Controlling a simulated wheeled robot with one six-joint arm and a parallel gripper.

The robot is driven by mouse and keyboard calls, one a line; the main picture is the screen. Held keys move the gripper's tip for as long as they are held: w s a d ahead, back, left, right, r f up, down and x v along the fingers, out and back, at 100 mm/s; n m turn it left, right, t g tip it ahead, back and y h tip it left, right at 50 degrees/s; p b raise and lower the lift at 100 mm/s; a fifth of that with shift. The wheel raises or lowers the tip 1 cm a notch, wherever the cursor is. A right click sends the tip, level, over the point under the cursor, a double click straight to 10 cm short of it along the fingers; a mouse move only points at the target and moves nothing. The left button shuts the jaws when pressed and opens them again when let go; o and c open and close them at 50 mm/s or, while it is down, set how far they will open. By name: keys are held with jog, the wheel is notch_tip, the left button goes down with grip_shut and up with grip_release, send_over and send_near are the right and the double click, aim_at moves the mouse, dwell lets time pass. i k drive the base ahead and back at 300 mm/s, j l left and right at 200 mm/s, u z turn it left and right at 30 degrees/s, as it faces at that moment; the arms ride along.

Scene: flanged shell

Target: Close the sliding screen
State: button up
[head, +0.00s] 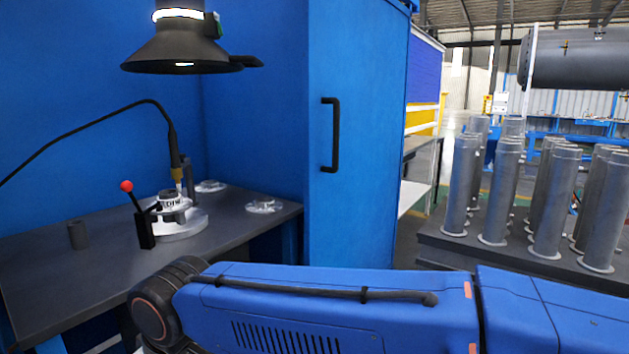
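The sliding screen appears to be the tall blue panel (362,130) right of the worktable, with a black vertical bar handle (331,135) near its left edge. The space over the worktable is open to view, left of the panel. My blue arm crosses the bottom of the view in front of the panel's lower part and hides its foot. My gripper is out of view, and nothing is seen touching the handle.
A dark worktable (60,255) holds a clamp fixture (177,218) with a red-knobbed lever, a torch and flanges. A black hood (180,50) hangs above. Several flanged metal tubes (507,185) stand on a dark table at right.

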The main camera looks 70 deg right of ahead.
aim_at(356, 54)
jog(key=z, duration=2.45)
